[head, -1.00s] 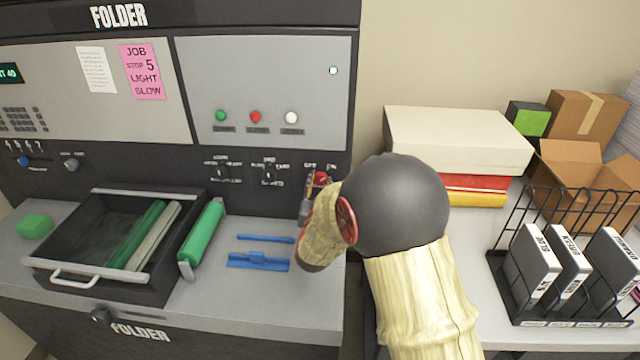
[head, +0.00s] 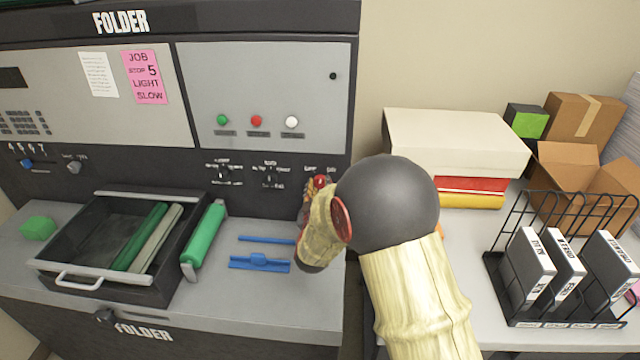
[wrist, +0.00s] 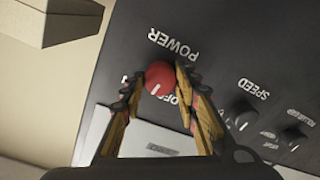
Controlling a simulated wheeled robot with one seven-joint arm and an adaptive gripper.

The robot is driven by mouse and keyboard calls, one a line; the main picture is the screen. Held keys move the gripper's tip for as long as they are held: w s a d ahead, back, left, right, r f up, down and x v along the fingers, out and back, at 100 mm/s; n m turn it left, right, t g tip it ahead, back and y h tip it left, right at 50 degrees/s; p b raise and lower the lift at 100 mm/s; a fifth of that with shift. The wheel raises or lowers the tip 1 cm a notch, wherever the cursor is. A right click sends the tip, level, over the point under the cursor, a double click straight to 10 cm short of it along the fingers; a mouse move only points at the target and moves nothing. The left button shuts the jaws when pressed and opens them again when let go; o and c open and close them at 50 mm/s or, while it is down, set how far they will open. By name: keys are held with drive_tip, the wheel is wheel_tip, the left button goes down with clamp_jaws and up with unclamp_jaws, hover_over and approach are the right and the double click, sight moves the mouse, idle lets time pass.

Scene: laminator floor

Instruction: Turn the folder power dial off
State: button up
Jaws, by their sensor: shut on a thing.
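The red power dial (wrist: 160,75) sits on the black panel under the word POWER in the wrist view. My gripper (wrist: 158,84) is shut on it, with one finger on each side. A white mark shows on the dial's lower edge, close to the partly covered OFF label. In the head view the dial (head: 320,181) shows as a small red patch at the lower right of the folder (head: 260,75), mostly hidden by my gripper (head: 317,190). The folder's indicator lamp (head: 333,76) is dark, and its display (head: 12,77) is blank.
The speed knob (wrist: 241,116) and another black knob are beside the dial. A dark tray (head: 110,240), a green roller (head: 203,238) and blue parts (head: 260,262) lie below the panel. Boxes and a wire rack (head: 560,280) stand on the right table.

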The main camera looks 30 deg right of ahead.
drive_tip(key=n+p, duration=0.5)
drive_tip(key=n, duration=0.4)
drive_tip(key=shift+a+n, duration=0.1)
drive_tip(key=shift+n, duration=0.3)
idle(0.4)
drive_tip(key=o, duration=1.2)
drive_tip(key=v, duration=1.2)
drive_tip(key=shift+w+a, duration=0.15)
